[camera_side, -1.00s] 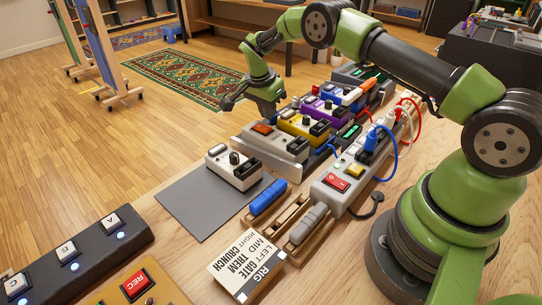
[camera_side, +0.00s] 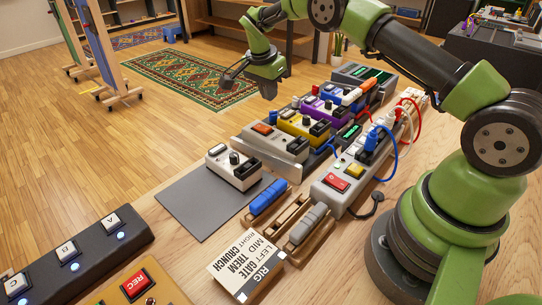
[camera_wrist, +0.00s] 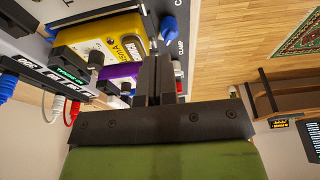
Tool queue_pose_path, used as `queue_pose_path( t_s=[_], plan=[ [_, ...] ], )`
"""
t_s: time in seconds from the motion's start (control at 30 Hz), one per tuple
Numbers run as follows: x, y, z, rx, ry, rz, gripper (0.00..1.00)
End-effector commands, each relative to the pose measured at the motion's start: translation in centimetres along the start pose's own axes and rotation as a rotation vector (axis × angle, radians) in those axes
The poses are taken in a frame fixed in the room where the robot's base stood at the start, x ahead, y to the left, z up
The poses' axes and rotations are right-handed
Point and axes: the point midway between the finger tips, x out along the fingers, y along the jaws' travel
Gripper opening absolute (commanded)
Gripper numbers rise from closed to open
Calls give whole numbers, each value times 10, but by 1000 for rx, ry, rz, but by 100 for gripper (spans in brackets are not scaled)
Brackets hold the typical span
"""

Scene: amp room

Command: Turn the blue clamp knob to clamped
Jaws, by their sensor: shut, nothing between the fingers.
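The blue clamp knob (camera_wrist: 168,27) shows at the top of the wrist view, on a dark rail edge with lettering that seems to read CLAMP beside it. I cannot make out which way it is set. My gripper (camera_side: 230,80) is raised in the air beyond the far left edge of the pedalboard. In the wrist view its dark fingers (camera_wrist: 157,65) are together with nothing between them, apart from the knob, which lies just above their tips in the picture.
A yellow pedal (camera_side: 303,123) and a purple pedal (camera_side: 322,108) sit in the row on the board. A power strip (camera_side: 345,180) with cables stands to the right. A white pedal (camera_side: 233,166) sits on a grey mat (camera_side: 190,205). Open floor lies left of the table.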

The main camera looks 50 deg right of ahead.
Motion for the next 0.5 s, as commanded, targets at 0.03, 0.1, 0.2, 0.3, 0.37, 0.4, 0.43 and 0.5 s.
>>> queue_pose_path(
  t_s=[0.03,0.1,0.2,0.3,0.37,0.4,0.43,0.5],
  plan=[
    [6,0,2,-2,-1,3,0],
    [15,1,4,-2,-2,3,0],
    [28,1,8,-3,-2,2,0],
    [40,1,11,-2,-2,2,0],
    [46,1,12,-2,-1,2,0],
    [50,1,13,-1,-1,2,0],
    [52,0,14,-1,-1,2,0],
    [56,0,15,0,0,1,0]
  ],
)
